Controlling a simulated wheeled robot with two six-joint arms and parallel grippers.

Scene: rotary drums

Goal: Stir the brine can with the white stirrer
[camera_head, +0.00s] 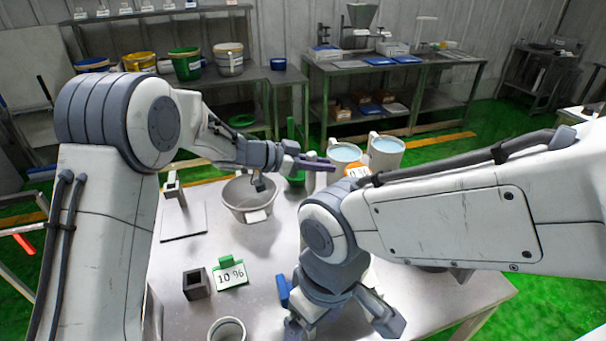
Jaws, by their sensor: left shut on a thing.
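My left gripper (313,164) is above the middle of the table, to the right of a grey metal pan (248,198). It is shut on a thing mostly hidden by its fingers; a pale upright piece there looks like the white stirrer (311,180). A green container (296,179) is just below, with a green upright stick (291,128) behind the gripper. Two white mugs (345,152) (387,150) hold pale blue liquid. I cannot tell which vessel is the brine can. My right gripper (345,318) is low at the front, its fingers spread and empty.
A green-framed "10 %" card (231,275) stands beside a dark square holder (195,283). An orange-edged card (356,171) is partly hidden by my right arm. A white ring-like cup (227,330) is at the front. Coloured buckets (185,63) stand on the back bench.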

